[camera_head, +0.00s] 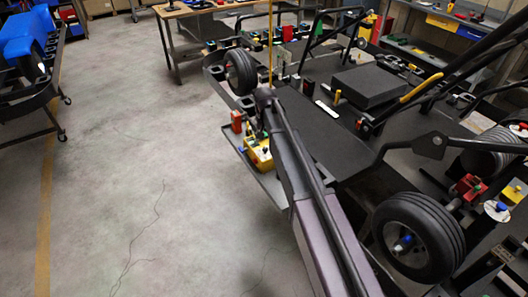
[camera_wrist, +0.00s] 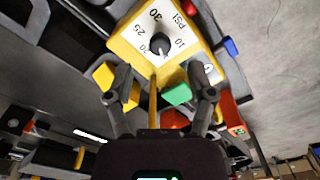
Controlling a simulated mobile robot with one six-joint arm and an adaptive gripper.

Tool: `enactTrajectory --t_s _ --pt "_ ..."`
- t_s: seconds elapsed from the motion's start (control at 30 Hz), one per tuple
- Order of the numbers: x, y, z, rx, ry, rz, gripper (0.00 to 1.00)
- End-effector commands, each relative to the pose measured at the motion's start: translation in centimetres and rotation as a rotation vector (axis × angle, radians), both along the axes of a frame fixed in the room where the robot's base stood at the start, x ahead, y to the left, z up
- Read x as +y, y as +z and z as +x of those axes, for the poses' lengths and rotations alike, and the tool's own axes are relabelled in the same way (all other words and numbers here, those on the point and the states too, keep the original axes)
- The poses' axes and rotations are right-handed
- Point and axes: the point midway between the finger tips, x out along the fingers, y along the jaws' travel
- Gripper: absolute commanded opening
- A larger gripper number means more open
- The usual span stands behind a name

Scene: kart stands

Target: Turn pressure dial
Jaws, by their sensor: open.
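The pressure dial is a black round knob (camera_wrist: 160,45) on a white face marked PSI with numbers such as 10, 20, 25 and 30. The face sits on a yellow box (camera_wrist: 200,52), at the top of the wrist view. In the head view the yellow box (camera_head: 259,158) stands on the kart's side tray, just beyond the end of my arm. My gripper (camera_wrist: 158,76) is open, with one finger on each side below the knob in the wrist view. The fingers look apart from the knob. A thin yellow rod shows between them.
A green block (camera_wrist: 178,94) and a red item (camera_wrist: 176,119) lie near the fingers. A red box (camera_head: 237,121) stands beside the yellow box. Kart wheels (camera_head: 419,237) and black bars crowd the right. The grey floor (camera_head: 130,170) on the left is open.

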Motion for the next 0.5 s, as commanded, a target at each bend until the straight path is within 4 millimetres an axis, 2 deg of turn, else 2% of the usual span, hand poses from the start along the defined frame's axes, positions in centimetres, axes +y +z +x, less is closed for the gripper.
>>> enactTrajectory --t_s 0.1,0.5 --pt "0.0 -1.4 0.0 0.000 0.000 0.000 0.70" --pt "0.0 -4.0 0.0 0.000 0.000 0.000 0.70"
